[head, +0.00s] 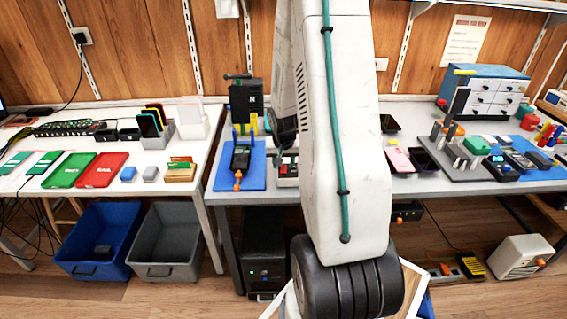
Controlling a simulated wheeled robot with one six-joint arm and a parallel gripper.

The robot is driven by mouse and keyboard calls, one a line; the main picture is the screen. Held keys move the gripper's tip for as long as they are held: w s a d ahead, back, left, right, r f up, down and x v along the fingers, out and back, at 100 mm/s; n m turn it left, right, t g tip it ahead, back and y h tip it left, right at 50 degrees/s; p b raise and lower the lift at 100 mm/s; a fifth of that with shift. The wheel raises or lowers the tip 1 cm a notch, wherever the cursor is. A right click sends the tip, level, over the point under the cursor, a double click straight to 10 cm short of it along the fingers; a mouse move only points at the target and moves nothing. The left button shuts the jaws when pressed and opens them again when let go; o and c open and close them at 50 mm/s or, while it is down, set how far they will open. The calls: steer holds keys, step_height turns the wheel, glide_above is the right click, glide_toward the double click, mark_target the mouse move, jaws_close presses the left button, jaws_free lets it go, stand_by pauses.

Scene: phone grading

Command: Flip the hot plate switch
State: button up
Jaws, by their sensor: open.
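I cannot pick out the hot plate or its switch with certainty. A small pale box with dark and red parts (287,172) stands on the right bench just left of my arm, and my arm hides part of it. A black device with an orange knob-like part (240,160) lies on a blue mat (222,178) further left. My arm runs down the middle of the head view and covers the bench behind it.
The left bench (100,190) holds red and green trays and phone racks. A blue bin (100,245) and a grey bin (165,245) stand beneath it. A pink phone (398,160) and a blue cabinet (487,85) are on the right bench. A white box (520,257) stands on the floor.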

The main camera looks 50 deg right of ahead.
mark_target(284, 173)
steer(key=v, duration=0.7)
steer(key=shift+r, duration=0.25)
steer(key=shift+s, duration=0.1)
steer(key=s+a+r+n+y, duration=0.1)
steer(key=s+a+r+n, duration=0.2)
steer(key=s+a+r, duration=0.3)
steer(key=s+a+r+n, duration=0.3)
steer(key=s+a+r, duration=0.3)
steer(key=a, duration=1)
steer(key=s+a+r+n+y, duration=0.1)
steer(key=s+a+r+n, duration=0.2)
steer(key=s+a+r, duration=0.3)
steer(key=a+r, duration=0.1)
steer(key=a, duration=0.4)
steer(key=shift+r+n+g+y, duration=0.3)
steer(key=shift+n+g, duration=0.1)
